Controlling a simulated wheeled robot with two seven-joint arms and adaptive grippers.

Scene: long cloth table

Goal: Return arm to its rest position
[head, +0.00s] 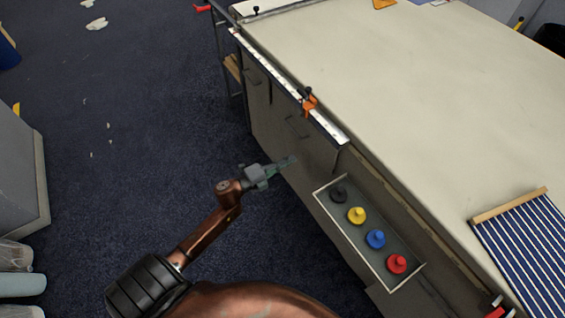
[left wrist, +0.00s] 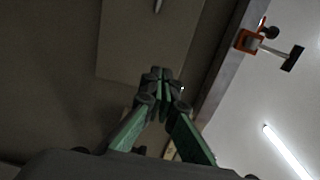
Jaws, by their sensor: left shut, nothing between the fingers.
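My left gripper (head: 288,161) is in the head view, at the end of my copper-coloured left arm, beside the front of the long table (head: 430,70). It hangs below the level of the tabletop and left of the open drawer. In the left wrist view its green fingers (left wrist: 161,75) meet at the tips, shut with nothing between them. A dark cabinet front with a handle shows behind them. My right gripper is not in view.
An open drawer (head: 328,213) sticks out from the table with black, yellow, blue and red knobbed pieces. An orange clamp (head: 309,103) sits on the table edge; it also shows in the left wrist view (left wrist: 252,41). A striped blue cloth (head: 525,240) lies at right. Blue carpet at left is mostly free.

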